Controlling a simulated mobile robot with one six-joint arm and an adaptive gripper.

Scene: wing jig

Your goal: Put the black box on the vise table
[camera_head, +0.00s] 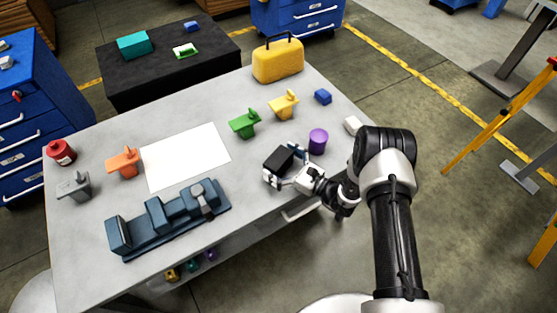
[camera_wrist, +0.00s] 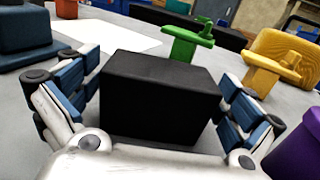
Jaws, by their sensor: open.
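The black box (camera_head: 279,158) sits on the grey table (camera_head: 90,235) that also bears the blue-grey vise (camera_head: 170,220). The box is right of the vise, near the table's front edge. My gripper (camera_head: 281,177) is open at table height, with its fingers on either side of the box. In the wrist view the black box (camera_wrist: 160,98) fills the middle between the two spread fingers of my gripper (camera_wrist: 158,105). Small gaps seem to show between fingers and box; I cannot tell whether either touches.
A purple cylinder (camera_head: 318,141) stands close right of the box. Green (camera_head: 244,123) and yellow (camera_head: 284,105) clamp-like parts stand behind it. A white sheet (camera_head: 186,157) lies left of them. A yellow case (camera_head: 278,60) stands at the back. Bare tabletop lies between vise and box.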

